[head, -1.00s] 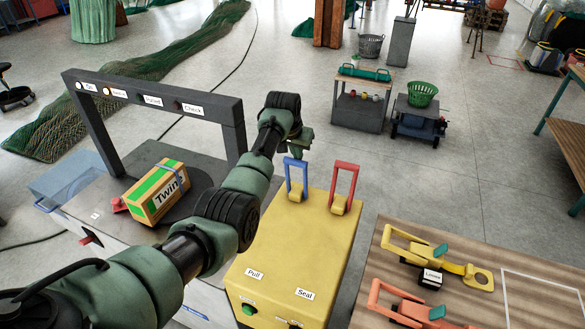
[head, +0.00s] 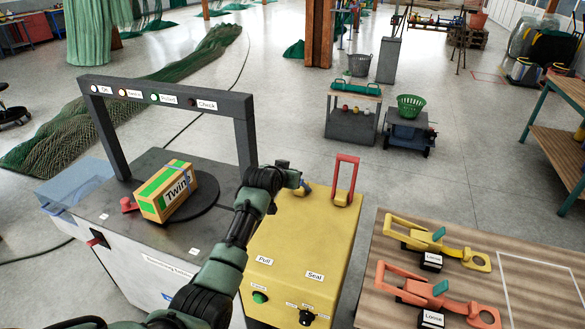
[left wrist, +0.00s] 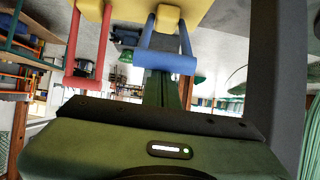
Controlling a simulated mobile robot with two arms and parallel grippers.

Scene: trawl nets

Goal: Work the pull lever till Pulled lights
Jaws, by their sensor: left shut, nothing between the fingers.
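The yellow box (head: 318,235) carries a blue lever (head: 307,189) on the Pull side and a red lever (head: 345,180) on the Seal side. The red lever stands upright. The blue lever is lowered and mostly hidden behind my left gripper (head: 299,184). In the left wrist view the blue loop (left wrist: 166,62) is just beyond the gripper body, with the red loop (left wrist: 77,82) to its left. My left gripper is shut and empty, at the blue lever; contact is unclear. My right gripper is out of view.
A box marked Twine (head: 165,190) sits on the round plate under the frame. A wooden table (head: 400,310) at right holds yellow (head: 440,240) and orange (head: 425,290) tools tagged Loose. Open floor lies beyond the yellow box.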

